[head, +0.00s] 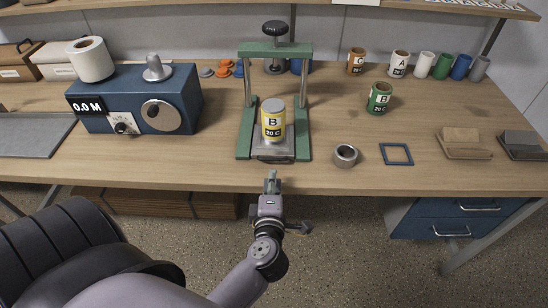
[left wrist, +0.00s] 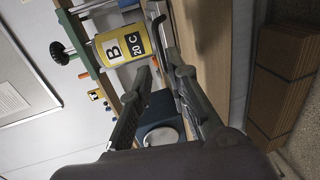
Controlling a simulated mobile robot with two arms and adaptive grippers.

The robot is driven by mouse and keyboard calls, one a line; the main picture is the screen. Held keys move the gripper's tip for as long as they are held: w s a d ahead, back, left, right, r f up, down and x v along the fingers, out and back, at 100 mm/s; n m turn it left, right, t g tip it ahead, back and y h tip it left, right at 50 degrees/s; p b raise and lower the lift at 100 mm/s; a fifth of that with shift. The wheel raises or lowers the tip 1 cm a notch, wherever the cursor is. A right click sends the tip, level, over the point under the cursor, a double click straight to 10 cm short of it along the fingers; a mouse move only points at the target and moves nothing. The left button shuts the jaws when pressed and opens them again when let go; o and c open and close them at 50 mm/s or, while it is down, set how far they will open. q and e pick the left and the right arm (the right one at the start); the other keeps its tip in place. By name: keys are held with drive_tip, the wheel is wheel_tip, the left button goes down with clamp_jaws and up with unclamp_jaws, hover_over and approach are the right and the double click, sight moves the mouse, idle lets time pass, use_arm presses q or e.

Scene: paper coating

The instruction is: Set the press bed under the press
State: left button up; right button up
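The press (head: 304,80) is a green frame with two posts, a black knob and a screw on top. The press bed (head: 274,155), a grey metal plate with a dark handle at its front, lies at the front of the green base, forward of the posts. A yellow can marked B 20 C (head: 273,122) stands upright on it; the can also shows in the left wrist view (left wrist: 122,46). My left gripper (head: 271,176) is just in front of the handle at the table's front edge. Its fingers (left wrist: 160,66) are apart and empty. My right gripper is not in view.
A metal ring (head: 345,156) and a blue square frame (head: 396,154) lie right of the press. A green can (head: 379,98) stands behind them. A blue machine (head: 140,99) stands at left. Several cups and cans line the back right.

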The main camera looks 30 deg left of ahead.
sight(273, 159)
use_arm(q)
drive_tip(key=x, duration=0.9)
drive_tip(key=shift+w+a, duration=0.2)
drive_tip(key=shift+w, duration=0.05)
clamp_jaws()
drive_tip(key=shift+f, duration=0.1)
